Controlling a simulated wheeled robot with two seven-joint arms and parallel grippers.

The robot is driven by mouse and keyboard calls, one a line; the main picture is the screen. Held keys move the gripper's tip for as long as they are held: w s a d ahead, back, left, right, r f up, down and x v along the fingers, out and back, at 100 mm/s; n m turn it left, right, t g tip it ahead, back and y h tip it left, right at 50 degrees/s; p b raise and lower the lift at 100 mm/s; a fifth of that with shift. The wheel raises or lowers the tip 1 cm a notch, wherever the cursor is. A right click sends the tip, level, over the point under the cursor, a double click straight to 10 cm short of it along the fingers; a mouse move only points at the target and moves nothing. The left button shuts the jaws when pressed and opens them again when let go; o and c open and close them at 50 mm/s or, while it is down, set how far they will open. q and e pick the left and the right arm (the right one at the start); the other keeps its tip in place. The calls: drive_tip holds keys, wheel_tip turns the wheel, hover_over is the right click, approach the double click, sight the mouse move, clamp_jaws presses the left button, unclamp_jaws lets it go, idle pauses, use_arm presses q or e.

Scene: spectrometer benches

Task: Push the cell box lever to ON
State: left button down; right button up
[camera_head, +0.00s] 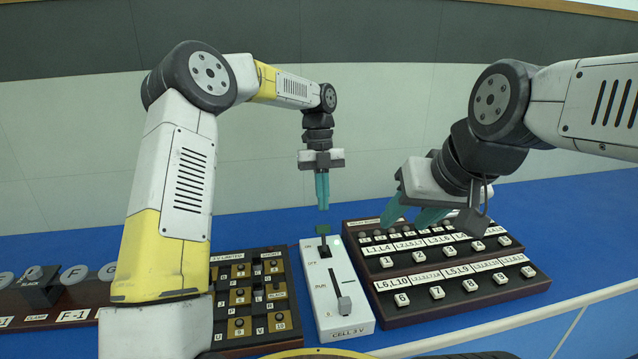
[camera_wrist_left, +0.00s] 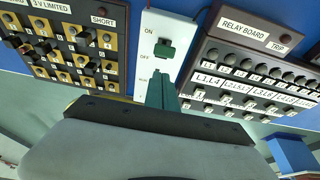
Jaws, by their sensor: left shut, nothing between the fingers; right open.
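The white cell box (camera_head: 321,304), labelled CELL 3 V, stands on the blue bench between two dark boards. Its lever with a green handle (camera_head: 322,229) is at the far end, and also shows in the left wrist view (camera_wrist_left: 165,48) beside the ON and OFF labels. I cannot tell which position it is set to. My left gripper (camera_head: 322,206) is shut and empty, pointing down just above the green handle in the head view. In the wrist view its teal fingertips are just below the handle; contact is unclear. My right gripper (camera_head: 411,222) is open and empty over the relay board.
The relay board (camera_head: 450,312) lies to the right, the board marked LIMITED (camera_head: 218,270) to the left. A dark wooden base with round posts (camera_head: 20,303) is at far left. Blue bench is clear behind.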

use_arm(q)
drive_tip(key=w+r, duration=0.3)
drive_tip(key=shift+a, duration=0.2)
drive_tip(key=shift+s, duration=0.1)
drive_tip(key=s+a+r+n+t, duration=0.5)
drive_tip(key=s+a+r+n, duration=0.3)
drive_tip(key=s+r+n, duration=0.6)
drive_tip(key=s+a+f+n+t, duration=0.2)
drive_tip(key=s+a+n, duration=0.1)
drive_tip(key=s+n, duration=0.4)
drive_tip(key=s+a+f+n+t+h, duration=0.1)
drive_tip(key=s+a+f+n+t, duration=0.1)
drive_tip(key=s+n, duration=0.5)
drive_tip(key=a+f+n, duration=0.1)
drive_tip(key=a+n, duration=0.1)
drive_tip(key=n, duration=0.3)
drive_tip(key=shift+s+t+h, duration=0.2)
drive_tip(key=shift+t+h, duration=0.1)
drive_tip(key=shift+t, duration=0.1)
